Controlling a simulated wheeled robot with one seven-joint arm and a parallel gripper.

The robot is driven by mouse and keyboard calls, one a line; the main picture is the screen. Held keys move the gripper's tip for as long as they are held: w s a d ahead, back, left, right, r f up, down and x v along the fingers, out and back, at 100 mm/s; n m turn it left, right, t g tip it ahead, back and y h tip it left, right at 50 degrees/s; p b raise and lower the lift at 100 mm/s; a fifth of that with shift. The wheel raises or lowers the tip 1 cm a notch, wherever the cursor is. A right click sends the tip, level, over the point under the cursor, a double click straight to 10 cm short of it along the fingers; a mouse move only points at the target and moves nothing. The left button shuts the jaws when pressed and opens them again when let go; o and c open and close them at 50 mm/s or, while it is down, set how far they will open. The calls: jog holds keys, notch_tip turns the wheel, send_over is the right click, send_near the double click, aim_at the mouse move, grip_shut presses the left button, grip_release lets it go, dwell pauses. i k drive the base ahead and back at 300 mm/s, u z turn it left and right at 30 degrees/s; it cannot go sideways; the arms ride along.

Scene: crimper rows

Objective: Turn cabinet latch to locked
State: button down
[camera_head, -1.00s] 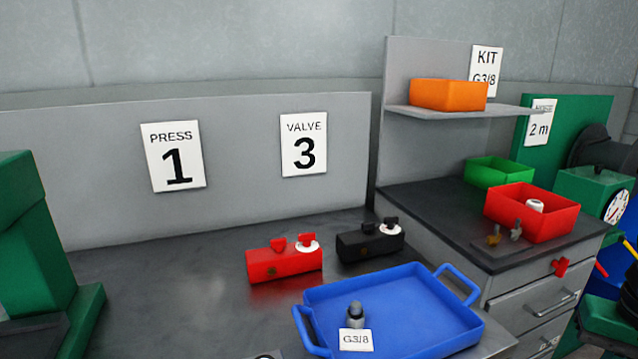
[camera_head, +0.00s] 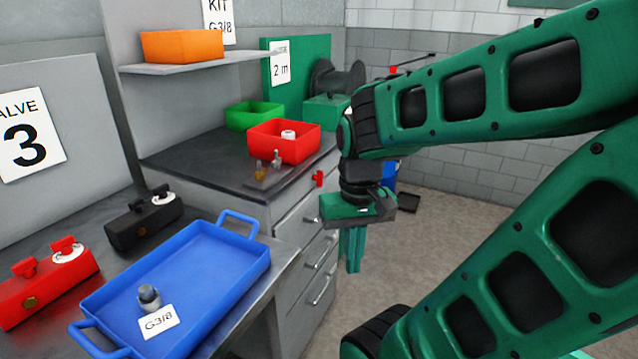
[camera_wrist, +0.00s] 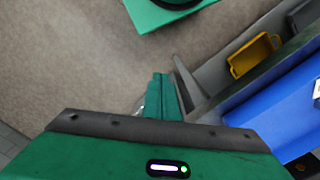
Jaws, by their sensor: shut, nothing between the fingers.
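The red cabinet latch (camera_head: 317,179) is a small cross-shaped knob on the upper front of the grey drawer cabinet (camera_head: 300,215), in the head view. It is too small there to tell which way it is turned. My gripper (camera_head: 353,268) hangs in front of the cabinet, to the right of and below the latch, with its green fingers pointing down. The fingers are together and empty. In the wrist view the closed fingers (camera_wrist: 162,82) point over the floor, and the latch does not show.
A blue tray (camera_head: 235,262) with a grey fitting (camera_head: 149,297) stands on the bench. A red bin (camera_head: 300,148), a green bin (camera_head: 240,117) and small fittings sit on the cabinet top. An orange bin (camera_head: 181,47) is on the shelf. Floor (camera_head: 460,215) is clear to the right.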

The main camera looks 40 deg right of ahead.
aim_at(318, 177)
jog(key=z, duration=2.55)
jog(key=k, duration=0.9)
jog(key=u, duration=0.8)
jog(key=i, duration=1)
jog(key=u, duration=0.05)
